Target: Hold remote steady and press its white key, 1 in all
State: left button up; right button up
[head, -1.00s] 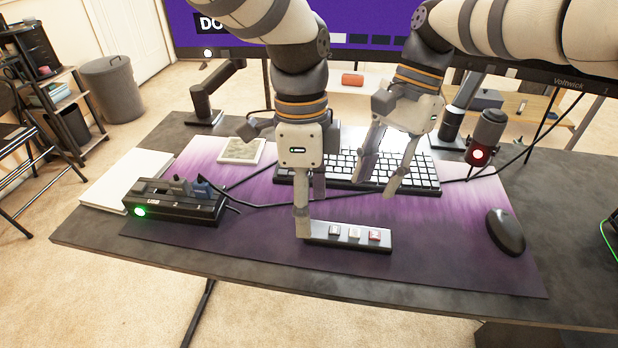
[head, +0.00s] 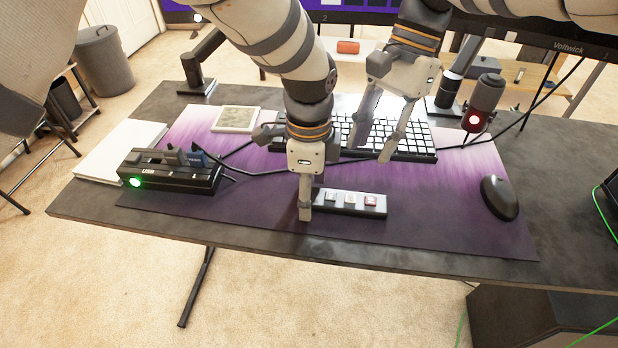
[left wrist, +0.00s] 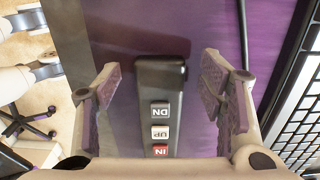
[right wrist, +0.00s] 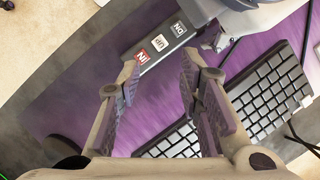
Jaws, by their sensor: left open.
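The remote (head: 350,203) is a slim dark bar lying on the purple desk mat. It has a grey DN key (left wrist: 159,110), a white UP key (left wrist: 160,132) and a red IN key (left wrist: 160,151). My left gripper (head: 309,197) is low at the remote's left end, open. In the left wrist view its fingers are on either side of the bar, with gaps showing. My right gripper (head: 374,150) is open and empty above the keyboard, behind the remote. The right wrist view also shows the white key (right wrist: 159,42), beyond the right fingertips.
The black keyboard (head: 420,148) lies behind the remote. A USB hub (head: 170,176) with a green light sits left. A mouse (head: 499,197) lies right, with a red-lit microphone (head: 482,103) behind it. A cable crosses the mat (head: 240,215). The mat's front is clear.

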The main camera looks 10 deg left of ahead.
pick_arm(q)
jog(key=c, duration=1.3)
pick_arm(e)
grip_shut()
